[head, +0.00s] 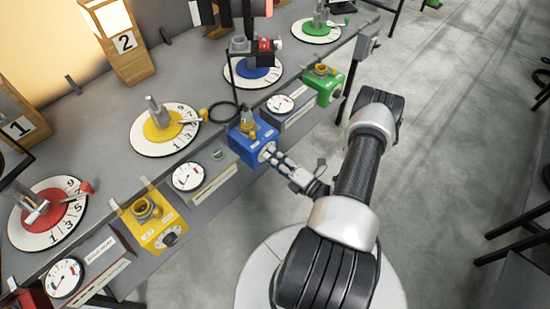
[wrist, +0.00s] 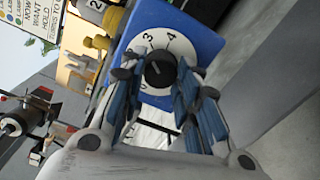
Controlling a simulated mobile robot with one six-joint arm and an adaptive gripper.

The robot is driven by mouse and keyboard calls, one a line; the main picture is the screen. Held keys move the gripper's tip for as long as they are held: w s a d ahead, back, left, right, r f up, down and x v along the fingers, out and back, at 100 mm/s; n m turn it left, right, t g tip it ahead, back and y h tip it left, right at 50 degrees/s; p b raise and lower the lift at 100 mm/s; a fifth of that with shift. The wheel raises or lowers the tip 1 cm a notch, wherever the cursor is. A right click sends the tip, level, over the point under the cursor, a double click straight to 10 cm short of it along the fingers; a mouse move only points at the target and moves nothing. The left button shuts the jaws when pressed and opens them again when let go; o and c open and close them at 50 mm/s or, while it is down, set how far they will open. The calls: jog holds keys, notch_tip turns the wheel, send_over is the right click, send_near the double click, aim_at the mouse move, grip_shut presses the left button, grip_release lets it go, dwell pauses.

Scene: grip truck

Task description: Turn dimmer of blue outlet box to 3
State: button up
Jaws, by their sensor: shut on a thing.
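The blue outlet box (head: 240,148) sits on the front edge of the grey bench in the head view. In the wrist view its blue face (wrist: 205,42) fills the upper middle. A white dial (wrist: 160,46) on that face shows 3 and 4 near its top and 0 at its lower left. The black dimmer knob (wrist: 158,71) is at the dial's centre. My gripper (head: 270,156) reaches the box front, with its blue-padded fingers on both sides of the knob, shut on it. The fingers cover part of the dial, and I cannot tell exactly where the knob points.
A yellow box (head: 153,232) and a green box (head: 325,86) stand along the same bench edge. Grey meter housings (head: 290,112) flank the blue box. Round numbered plates, such as the yellow-centred one (head: 146,140), lie behind.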

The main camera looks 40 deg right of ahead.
jog(key=shift+m, duration=0.6)
jog(key=o, duration=1.1)
jog(key=shift+c, duration=0.2)
jog(key=shift+s, duration=0.1)
jog(key=s, duration=1.2)
jog(key=shift+d, duration=0.45)
jog(key=shift+w, duration=0.15)
